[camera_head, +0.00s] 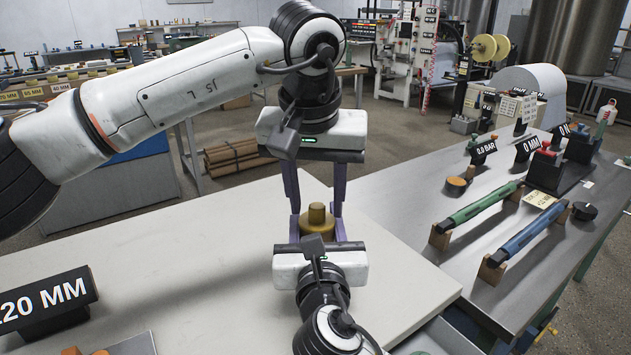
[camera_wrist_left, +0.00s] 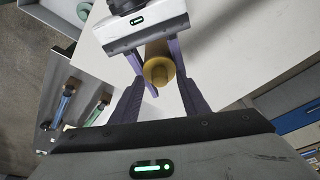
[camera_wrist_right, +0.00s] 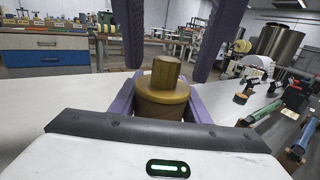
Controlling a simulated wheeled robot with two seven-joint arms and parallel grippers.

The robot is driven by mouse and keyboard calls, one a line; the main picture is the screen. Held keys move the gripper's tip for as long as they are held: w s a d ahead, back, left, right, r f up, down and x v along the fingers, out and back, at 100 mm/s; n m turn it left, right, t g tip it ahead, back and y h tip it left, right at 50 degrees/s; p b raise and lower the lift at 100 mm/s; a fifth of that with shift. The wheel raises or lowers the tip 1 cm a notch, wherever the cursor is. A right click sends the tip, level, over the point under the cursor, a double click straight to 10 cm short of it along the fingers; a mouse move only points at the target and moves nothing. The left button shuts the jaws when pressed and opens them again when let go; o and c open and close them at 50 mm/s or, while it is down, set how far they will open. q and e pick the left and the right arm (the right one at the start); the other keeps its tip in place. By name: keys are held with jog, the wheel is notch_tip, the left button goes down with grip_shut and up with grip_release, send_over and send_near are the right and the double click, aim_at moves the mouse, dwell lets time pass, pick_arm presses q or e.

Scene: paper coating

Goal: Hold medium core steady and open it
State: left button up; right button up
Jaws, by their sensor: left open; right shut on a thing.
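The medium core (camera_head: 317,217) is a brownish-yellow cylinder with a narrower knob on top, upright above the pale table. It also shows in the left wrist view (camera_wrist_left: 159,71) and the right wrist view (camera_wrist_right: 164,72). My right gripper (camera_head: 320,240) is shut on its lower body from the front, one purple finger on each side. My left gripper (camera_head: 316,210) comes down from above and is open. Its fingers are spread to either side of the knob with gaps, apart from it. The core's underside is hidden by my right gripper.
A black 120 MM sign (camera_head: 45,300) stands at the table's left. The pale table (camera_head: 180,250) is clear around the grippers. On the grey bench to the right lie a green roller (camera_head: 480,207) and a blue roller (camera_head: 530,230) on wooden rests.

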aim_at(316, 208)
pick_arm(q)
jog(key=shift+f, duration=0.1)
grip_shut()
jog(key=shift+r, duration=0.25)
dwell(0.8)
jog(key=shift+r, duration=0.9)
jog(key=shift+r, duration=0.1)
jog(key=shift+r, duration=1.95)
pick_arm(e)
jog(key=o, duration=1.6)
